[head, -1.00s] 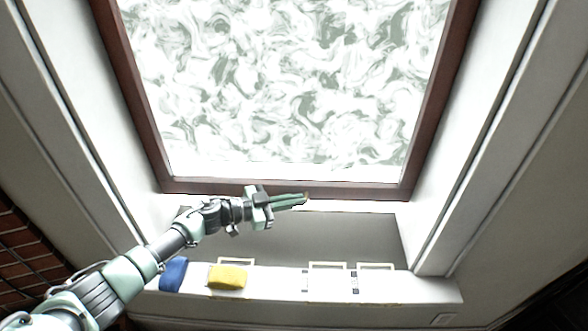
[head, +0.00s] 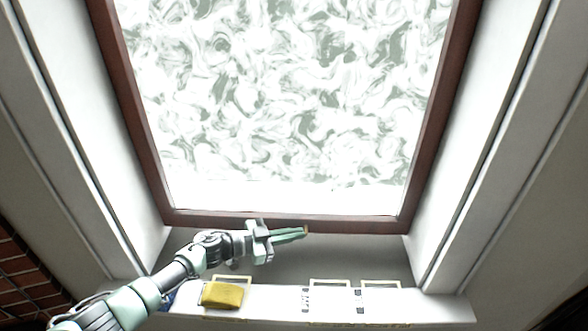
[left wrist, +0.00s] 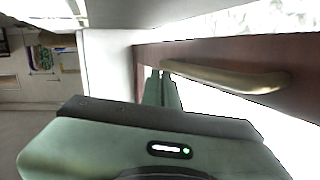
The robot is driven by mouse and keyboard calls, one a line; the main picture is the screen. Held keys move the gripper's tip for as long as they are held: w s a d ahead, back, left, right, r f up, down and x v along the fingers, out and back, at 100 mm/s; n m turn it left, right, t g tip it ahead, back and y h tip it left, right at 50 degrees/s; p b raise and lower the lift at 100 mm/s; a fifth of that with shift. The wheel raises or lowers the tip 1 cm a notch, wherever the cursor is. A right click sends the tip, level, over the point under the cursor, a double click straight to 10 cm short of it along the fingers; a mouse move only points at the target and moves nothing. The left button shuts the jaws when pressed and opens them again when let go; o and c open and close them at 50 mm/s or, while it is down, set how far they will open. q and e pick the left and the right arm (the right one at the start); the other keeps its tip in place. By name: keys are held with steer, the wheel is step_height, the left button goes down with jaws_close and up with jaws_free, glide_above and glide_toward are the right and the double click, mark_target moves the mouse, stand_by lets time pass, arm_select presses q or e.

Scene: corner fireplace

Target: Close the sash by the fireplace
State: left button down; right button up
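The sash is a brown frame (head: 290,222) around swirl-patterned glass (head: 280,100). Its bottom rail lies just above a grey band (head: 330,258) over the sill. In the left wrist view the rail (left wrist: 225,52) carries a brass-coloured handle (left wrist: 225,76). My left gripper (head: 304,232) is at the rail's middle, pointing right along it. Its fingers lie close together, with the tips at the handle's far end; it appears shut on the handle, though the contact is small. The left fingertips also show in the left wrist view (left wrist: 164,75). My right gripper is not in view.
A yellow block (head: 222,295) and a partly covered blue item (head: 168,300) are on the white sill (head: 270,300), below my left arm. Pale frames (head: 330,292) stand along the sill. White jambs flank the sash. Brick (head: 25,285) shows at lower left.

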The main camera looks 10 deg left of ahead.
arm_select(q)
steer(key=s+a+r+p, duration=0.3)
steer(key=s+a+r, duration=0.2)
steer(key=a, duration=0.3)
steer(key=shift+s+r, duration=0.3)
steer(key=shift+s, duration=0.45)
steer(key=shift+d, duration=0.15)
